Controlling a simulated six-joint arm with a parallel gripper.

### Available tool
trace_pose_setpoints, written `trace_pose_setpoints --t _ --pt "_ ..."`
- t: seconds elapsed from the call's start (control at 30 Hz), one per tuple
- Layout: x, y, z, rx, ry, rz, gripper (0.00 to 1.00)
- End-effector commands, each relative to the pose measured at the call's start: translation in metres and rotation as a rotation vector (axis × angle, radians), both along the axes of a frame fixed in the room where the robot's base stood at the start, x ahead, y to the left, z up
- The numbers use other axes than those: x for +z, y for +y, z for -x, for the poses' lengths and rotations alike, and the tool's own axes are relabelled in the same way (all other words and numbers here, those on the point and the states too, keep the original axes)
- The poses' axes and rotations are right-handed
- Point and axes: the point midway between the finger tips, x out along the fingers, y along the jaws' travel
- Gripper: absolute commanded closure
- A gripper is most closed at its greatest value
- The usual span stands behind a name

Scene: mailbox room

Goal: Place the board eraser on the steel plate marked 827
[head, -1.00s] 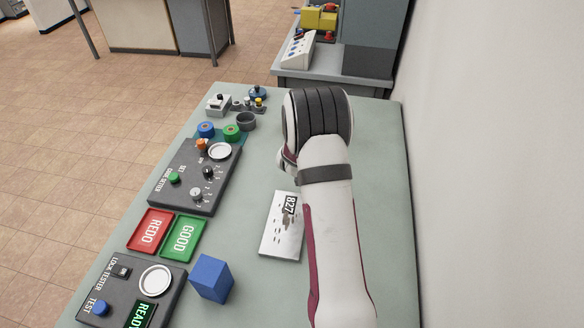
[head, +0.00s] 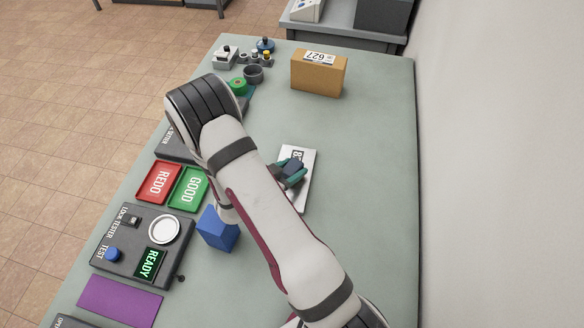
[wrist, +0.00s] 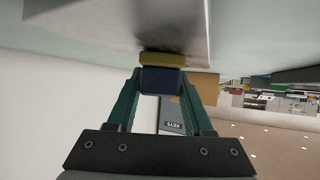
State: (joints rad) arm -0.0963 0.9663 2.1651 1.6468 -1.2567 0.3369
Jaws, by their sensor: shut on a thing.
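The steel plate (head: 302,198) lies on the table to the right of my forearm in the head view. Its label is mostly covered, with only part of an 8 showing. My gripper (head: 290,174) is over the plate's upper part, shut on the board eraser (head: 292,164), a small dark blue block. In the wrist view the green fingers of my gripper (wrist: 162,83) hold the eraser (wrist: 162,60) by its blue body. Its yellow layer faces the plate (wrist: 110,22), very close; I cannot tell whether they touch.
A cardboard box (head: 318,75) labelled 627 stands at the far end. A blue cube (head: 217,232), red tray (head: 159,181), green tray (head: 189,188) and lock tester (head: 128,246) lie left of my arm. The table right of the plate is clear.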

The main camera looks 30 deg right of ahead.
Motion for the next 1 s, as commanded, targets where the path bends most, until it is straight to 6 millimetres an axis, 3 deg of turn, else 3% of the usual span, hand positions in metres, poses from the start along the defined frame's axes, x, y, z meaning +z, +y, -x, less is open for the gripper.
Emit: trace_pose_setpoints --t 0.27,0.3,0.47,0.77,0.97,1.0 --pt "-0.002 0.0 0.0 0.0 0.0 0.0 1.0" --pt "-0.003 0.0 0.0 0.0 0.0 0.0 0.47" --pt "-0.002 0.0 0.0 0.0 -0.001 -0.001 0.19" --pt "0.0 0.0 -0.001 0.0 -0.001 0.0 0.19" --pt "0.016 0.027 0.008 0.006 -0.003 -0.001 0.19" --pt "0.026 0.026 0.009 0.001 -0.007 -0.003 0.19"
